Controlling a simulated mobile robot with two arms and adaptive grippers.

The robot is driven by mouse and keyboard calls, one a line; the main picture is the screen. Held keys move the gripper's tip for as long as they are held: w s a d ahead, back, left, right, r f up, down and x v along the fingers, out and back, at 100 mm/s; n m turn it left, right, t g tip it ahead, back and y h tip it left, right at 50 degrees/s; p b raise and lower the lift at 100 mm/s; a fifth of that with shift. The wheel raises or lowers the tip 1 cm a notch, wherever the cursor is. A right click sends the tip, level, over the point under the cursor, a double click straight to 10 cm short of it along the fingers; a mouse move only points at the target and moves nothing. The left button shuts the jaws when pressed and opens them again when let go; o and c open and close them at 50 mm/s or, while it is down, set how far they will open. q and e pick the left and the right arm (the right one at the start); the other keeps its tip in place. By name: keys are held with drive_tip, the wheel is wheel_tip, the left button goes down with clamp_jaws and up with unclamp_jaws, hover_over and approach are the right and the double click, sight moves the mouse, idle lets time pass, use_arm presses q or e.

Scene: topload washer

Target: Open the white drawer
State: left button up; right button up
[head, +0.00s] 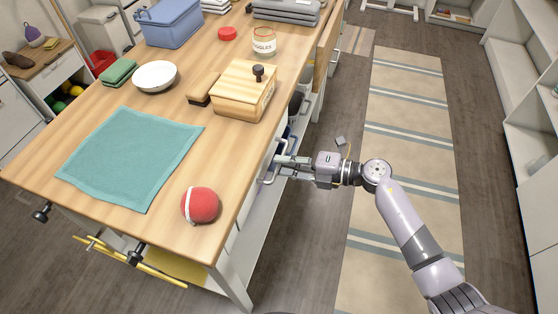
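The wooden-topped table (165,205) has white fronts along its right side, under the top. A pale metal handle (266,181) sticks out there, on what looks like the white drawer; its front is mostly hidden by the tabletop edge. My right gripper (280,165) reaches in from the right, with its fingertips at the handle. The fingers show a small gap, but I cannot tell whether they grip the bar. My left gripper is not in view.
On the tabletop are a red ball (201,205), a teal cloth (130,158), a wooden box (241,92), a white bowl (155,76) and a blue bin (170,22). The floor with a striped rug (405,130) is clear on the right; white shelves (530,90) stand beyond.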

drive_tip(key=shift+x, duration=0.95)
drive_tip(key=shift+c, duration=0.2)
clamp_jaws()
